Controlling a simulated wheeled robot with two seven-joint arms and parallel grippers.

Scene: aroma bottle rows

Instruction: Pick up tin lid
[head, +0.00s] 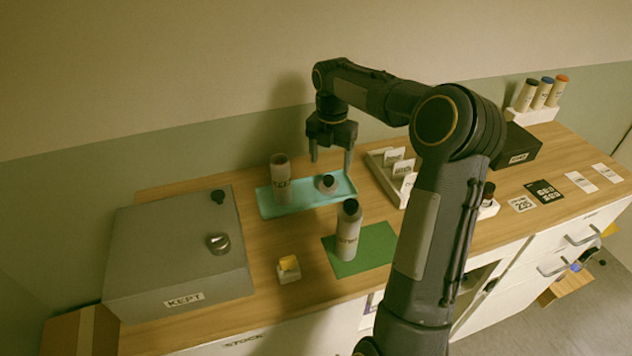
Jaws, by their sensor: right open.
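A small round grey piece with a dark knob, which looks like the tin lid (328,186), lies on the right half of the teal tray (267,206). A pale labelled canister (282,185), which looks open at the top, stands upright on the tray's left half. My right gripper (331,160) points down above the lid with its two fingers spread. It is empty and apart from the lid. My left gripper is not in view.
A dark-capped bottle (347,235) stands on a green mat (377,244) in front of the tray. A large grey box (150,245) marked KEPT fills the left. A card rack (384,178) stands right of the tray. A small yellow-topped block (289,269) sits near the front edge.

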